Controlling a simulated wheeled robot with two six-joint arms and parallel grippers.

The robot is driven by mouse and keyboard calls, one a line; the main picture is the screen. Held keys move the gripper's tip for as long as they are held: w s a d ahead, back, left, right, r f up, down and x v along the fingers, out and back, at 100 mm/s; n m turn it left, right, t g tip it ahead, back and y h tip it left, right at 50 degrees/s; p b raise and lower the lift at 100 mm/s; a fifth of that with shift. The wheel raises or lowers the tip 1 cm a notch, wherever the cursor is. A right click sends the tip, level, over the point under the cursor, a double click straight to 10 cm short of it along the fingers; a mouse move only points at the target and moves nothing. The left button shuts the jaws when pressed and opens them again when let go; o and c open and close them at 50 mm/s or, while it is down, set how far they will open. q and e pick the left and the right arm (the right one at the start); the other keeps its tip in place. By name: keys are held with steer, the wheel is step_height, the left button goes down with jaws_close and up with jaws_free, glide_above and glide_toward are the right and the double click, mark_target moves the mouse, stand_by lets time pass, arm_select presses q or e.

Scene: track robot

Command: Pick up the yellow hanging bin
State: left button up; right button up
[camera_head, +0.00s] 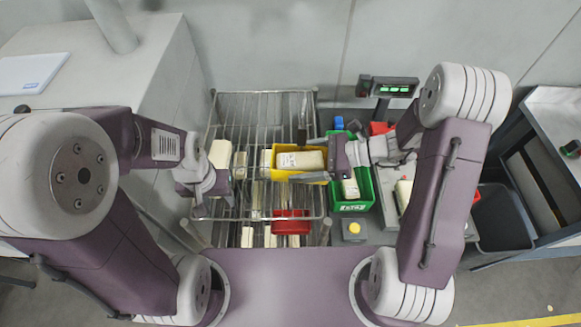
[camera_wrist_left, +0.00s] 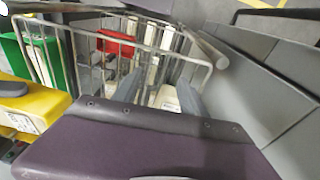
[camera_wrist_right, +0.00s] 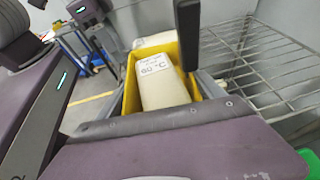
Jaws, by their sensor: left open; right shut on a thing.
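The yellow hanging bin (camera_head: 289,176) is in the middle of the head view, over the wire rack, with a cream labelled block (camera_head: 301,161) inside. My right gripper (camera_head: 312,161) is shut on the bin, its fingers reaching in from the right along the bin's sides. In the right wrist view the yellow bin (camera_wrist_right: 131,88) stands between the fingers with the cream block in it. My left gripper (camera_head: 222,183) is open at the rack's left side. In the left wrist view its fingers (camera_wrist_left: 160,92) point at the wire rack, and the yellow bin (camera_wrist_left: 40,104) is at the left edge.
The wire rack (camera_head: 253,99) holds several cream blocks and a red bin (camera_head: 291,222). A green bin (camera_head: 351,205) stands right of the rack, near a scale display (camera_head: 393,88) and a yellow button (camera_head: 354,228). A dark grey bin (camera_head: 503,222) is at right.

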steer(key=w+d+r, duration=0.1)
steer(key=d+r, duration=0.4)
steer(key=d, duration=0.3)
steer(key=shift+d+b, duration=0.15)
steer(key=shift+b, duration=0.15)
